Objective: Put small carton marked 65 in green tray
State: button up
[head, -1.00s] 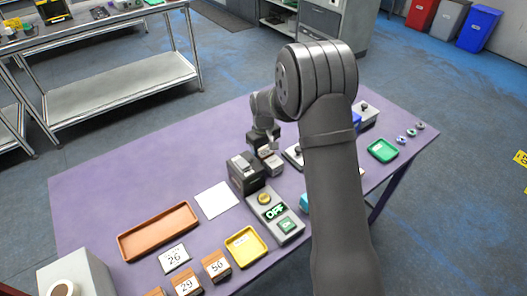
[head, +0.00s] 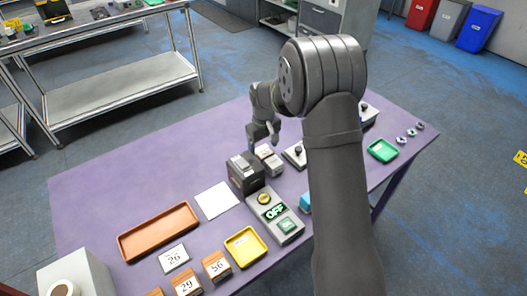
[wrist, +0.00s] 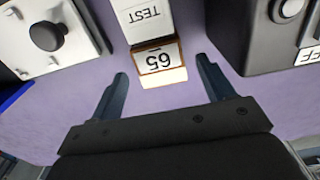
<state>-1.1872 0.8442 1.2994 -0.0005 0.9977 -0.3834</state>
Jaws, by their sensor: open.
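The small carton marked 65 (wrist: 160,60) stands upside down in the wrist view, just beyond and between my fingertips. A white surface marked TEST (wrist: 145,18) adjoins it; I cannot tell whether they are joined. In the head view the carton (head: 266,154) is beside the dark scanner-like box. My gripper (wrist: 163,70) is open, with a finger on either side of the carton's near end and nothing held. My gripper (head: 263,134) shows above and behind the carton in the head view. The green tray (head: 383,150) is at the table's right side and looks empty.
A device with a black knob (head: 296,153) is on the other side. An orange tray (head: 158,232), yellow tray (head: 245,247) and numbered cartons lie nearer. My arm hides part of the table.

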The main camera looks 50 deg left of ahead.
jog(key=shift+o, duration=0.5)
notch_tip(320, 180, up, 9)
notch_tip(320, 180, up, 6)
jog(key=f, duration=0.1)
send_over(264, 153)
notch_tip(264, 153, down, 11)
jog(key=shift+w+a+f, duration=0.1)
jog(key=shift+a+f, duration=0.1)
jog(key=shift+f, duration=1.25)
jog(key=shift+a+f, duration=0.15)
jog(key=shift+f, duration=1.25)
jog(key=c, duration=1.2)
jog(key=shift+r, duration=0.15)
jog(key=shift+c, duration=0.3)
